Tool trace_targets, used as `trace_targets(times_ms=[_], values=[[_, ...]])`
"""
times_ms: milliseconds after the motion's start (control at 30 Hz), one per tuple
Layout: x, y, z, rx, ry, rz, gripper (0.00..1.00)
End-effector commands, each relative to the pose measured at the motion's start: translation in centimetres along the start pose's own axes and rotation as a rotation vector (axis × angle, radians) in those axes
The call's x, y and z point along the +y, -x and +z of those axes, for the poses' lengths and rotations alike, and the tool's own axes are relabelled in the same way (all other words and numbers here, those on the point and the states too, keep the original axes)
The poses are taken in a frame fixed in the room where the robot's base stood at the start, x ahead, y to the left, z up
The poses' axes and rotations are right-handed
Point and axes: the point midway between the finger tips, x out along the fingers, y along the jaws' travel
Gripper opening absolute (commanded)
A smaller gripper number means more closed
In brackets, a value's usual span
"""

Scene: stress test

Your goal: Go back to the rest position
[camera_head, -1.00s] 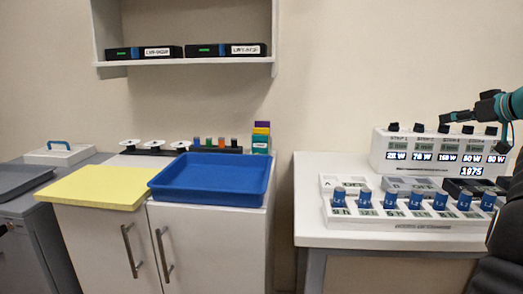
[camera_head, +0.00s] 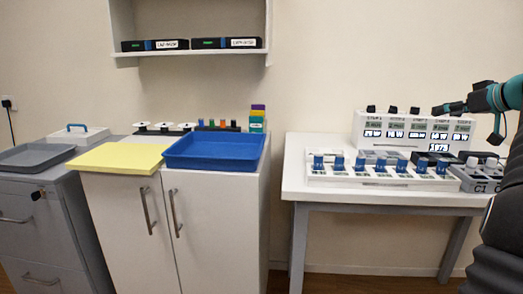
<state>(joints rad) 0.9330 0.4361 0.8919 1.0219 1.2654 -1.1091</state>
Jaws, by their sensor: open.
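My gripper (camera_head: 464,112) is at the right side of the picture, on my dark arm with teal parts. It is open and nothing shows in it. It appears in front of the white meter panel (camera_head: 363,130), above the right table; how far it is from the panel I cannot tell. Part of my arm is cut off by the right edge.
The right white table (camera_head: 340,197) bears a white rack (camera_head: 318,178) with several blue-topped items and a grey knobbed box (camera_head: 470,183). A blue tray (camera_head: 215,163) and yellow board (camera_head: 115,170) lie on the white cabinet (camera_head: 205,220). A shelf (camera_head: 190,53) hangs above.

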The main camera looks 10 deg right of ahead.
Motion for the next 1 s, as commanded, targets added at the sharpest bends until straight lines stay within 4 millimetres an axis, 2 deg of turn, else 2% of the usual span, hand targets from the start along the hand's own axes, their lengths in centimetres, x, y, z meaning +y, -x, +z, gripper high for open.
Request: trace_targets(times_ms=[167,367,467,567,700,767,900,1000], values=[[-3.0,-0.9,0.0,-0.04,-0.03,-0.01,0.59],[-7.5,-2.1,0.6,-0.104,-0.074,-0.022,0.59],[-10.7,-2.6,1.1,-0.146,-0.099,-0.028,0.59],[-14.8,-3.1,2.1,-0.203,-0.127,-0.032,0.59],[-21.8,-3.0,4.9,-0.299,-0.166,-0.03,0.59],[-24.6,-2.7,6.4,-0.339,-0.178,-0.024,0.59],[-30.7,-1.4,10.4,-0.424,-0.194,-0.007,0.59],[-34.6,-0.1,13.8,-0.479,-0.196,0.011,0.59]])
